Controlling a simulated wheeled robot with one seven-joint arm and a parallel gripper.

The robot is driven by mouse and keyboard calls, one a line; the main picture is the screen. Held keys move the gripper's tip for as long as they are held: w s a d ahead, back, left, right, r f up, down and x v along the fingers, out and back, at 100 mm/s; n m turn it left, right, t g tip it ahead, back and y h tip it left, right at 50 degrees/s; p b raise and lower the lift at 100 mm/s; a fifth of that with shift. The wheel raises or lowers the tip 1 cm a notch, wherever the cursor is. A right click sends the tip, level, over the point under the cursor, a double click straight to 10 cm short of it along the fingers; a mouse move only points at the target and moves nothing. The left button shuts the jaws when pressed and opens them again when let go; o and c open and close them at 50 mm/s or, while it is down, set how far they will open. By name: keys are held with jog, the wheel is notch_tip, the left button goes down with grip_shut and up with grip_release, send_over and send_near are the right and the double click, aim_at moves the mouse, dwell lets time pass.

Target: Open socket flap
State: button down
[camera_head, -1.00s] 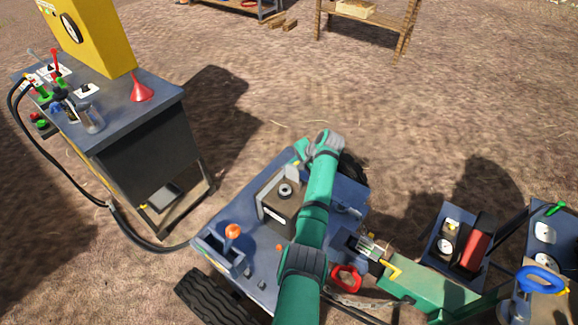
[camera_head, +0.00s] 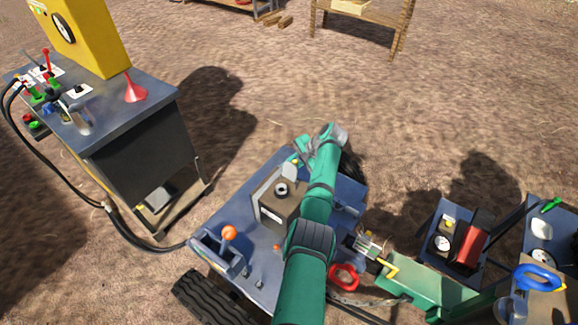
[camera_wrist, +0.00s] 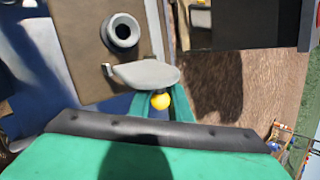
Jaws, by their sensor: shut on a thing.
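A blue-topped machine (camera_head: 240,195) carries a brown box (camera_head: 277,204) with a round black port on top. In the wrist view the box (camera_wrist: 85,50) lies at upper left. Against its edge is a grey oval piece (camera_wrist: 140,73), apparently the socket flap, with a yellow knob (camera_wrist: 161,101) at its near side. My gripper (camera_wrist: 162,96) is at this knob and appears shut on it, its green fingers on either side. In the head view my gripper (camera_head: 303,150) is at the far side of the box, where my arm partly hides it.
An orange-knobbed lever (camera_head: 229,233) stands at the machine's near left. A red ring handle (camera_head: 343,276) is right of my arm. A dark cabinet (camera_head: 140,160) stands to the left, with a cable running to the machine. Open dirt lies beyond.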

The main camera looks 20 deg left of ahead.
jog(key=c, duration=1.6)
grip_release()
jog(key=shift+s+d+f, duration=0.15)
jog(key=shift+d+f, duration=0.15)
jog(key=shift+d, duration=0.1)
jog(key=shift+c, duration=0.2)
jog(key=shift+a+r, duration=0.15)
jog(key=shift+a, duration=0.1)
